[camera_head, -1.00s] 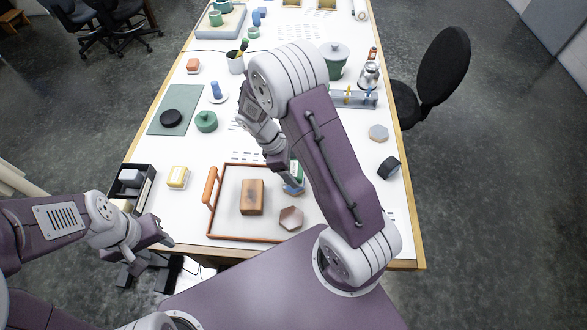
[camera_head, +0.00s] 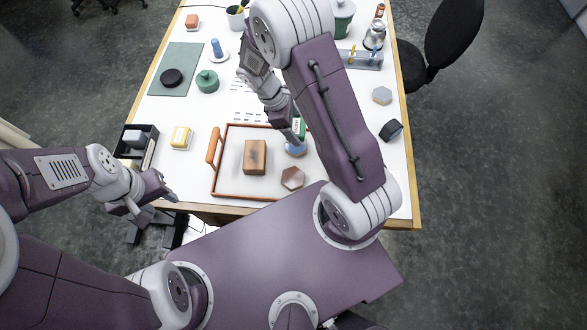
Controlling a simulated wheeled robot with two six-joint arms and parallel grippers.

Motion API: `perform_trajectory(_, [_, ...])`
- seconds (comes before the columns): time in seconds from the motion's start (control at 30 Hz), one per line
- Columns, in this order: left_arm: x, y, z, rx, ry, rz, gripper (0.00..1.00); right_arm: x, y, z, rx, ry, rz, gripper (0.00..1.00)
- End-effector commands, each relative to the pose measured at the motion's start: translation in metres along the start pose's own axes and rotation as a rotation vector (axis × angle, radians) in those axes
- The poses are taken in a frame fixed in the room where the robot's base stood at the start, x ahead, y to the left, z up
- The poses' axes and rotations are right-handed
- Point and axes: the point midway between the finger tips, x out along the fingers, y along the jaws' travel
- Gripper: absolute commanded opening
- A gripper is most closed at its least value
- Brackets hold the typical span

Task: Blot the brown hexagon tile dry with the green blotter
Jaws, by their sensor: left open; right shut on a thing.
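The brown hexagon tile (camera_head: 292,178) lies flat in the front right part of the orange-rimmed tray (camera_head: 232,195). My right gripper (camera_head: 291,134) is over the tray's back right part, behind the tile and apart from it. It is shut on a green and white thing, apparently the green blotter (camera_head: 299,127), partly hidden by the gripper and arm. A small blue-grey thing (camera_head: 296,150) shows just below it; I cannot tell whether the two touch. My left gripper (camera_head: 160,200) is open and empty by the table's front left edge, left of the tray.
A brown block (camera_head: 255,157) with a dark mark sits in the tray, left of the tile. A yellow and white block (camera_head: 181,138) and a black box (camera_head: 151,140) stand left of the tray. A grey hexagon (camera_head: 382,95) and a dark object (camera_head: 391,130) lie at the right.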

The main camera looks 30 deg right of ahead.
Motion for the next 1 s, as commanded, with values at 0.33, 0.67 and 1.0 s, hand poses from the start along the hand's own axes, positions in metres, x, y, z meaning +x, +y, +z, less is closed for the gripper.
perform_trajectory(0.33, [0.000, 0.000, 0.000, 0.000, 0.000, 0.000, 0.46, 0.002, 0.004, -0.006, 0.059, -0.001, -0.025, 0.40])
perform_trajectory(0.67, [-0.031, 0.001, -0.003, 0.000, 0.000, 0.000, 0.46, 0.012, -0.063, -0.010, 0.141, -0.006, -0.063, 0.40])
perform_trajectory(1.0, [-0.063, 0.001, -0.006, 0.000, 0.000, 0.000, 0.46, -0.003, -0.120, 0.001, 0.003, -0.001, -0.001, 0.40])
